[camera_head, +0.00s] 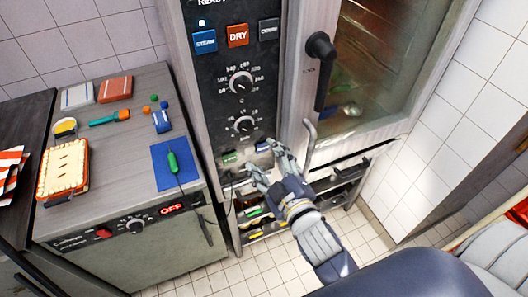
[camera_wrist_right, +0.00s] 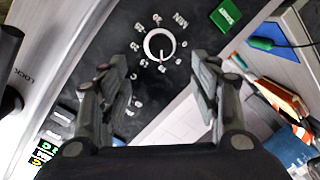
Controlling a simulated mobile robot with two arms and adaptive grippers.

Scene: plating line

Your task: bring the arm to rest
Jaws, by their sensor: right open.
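My right gripper (camera_head: 262,160) reaches up from the lower right in the head view, in front of the lower part of the oven's control panel (camera_head: 215,105). Its fingers are spread apart with nothing between them. In the right wrist view the open gripper (camera_wrist_right: 158,78) faces the panel, with the lower knob (camera_wrist_right: 159,45) showing between and beyond the fingers. I cannot tell whether a fingertip touches the panel. A green button (camera_wrist_right: 225,15) lies to the right of that knob. My left gripper is not in view.
The oven door (camera_head: 385,70) with its black handle (camera_head: 320,70) stands right of the panel. A grey counter (camera_head: 110,150) at left holds a pie dish (camera_head: 63,170), a blue mat (camera_head: 165,180) with a green-handled probe (camera_head: 173,162), and small items. Tiled floor (camera_head: 265,262) shows below.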

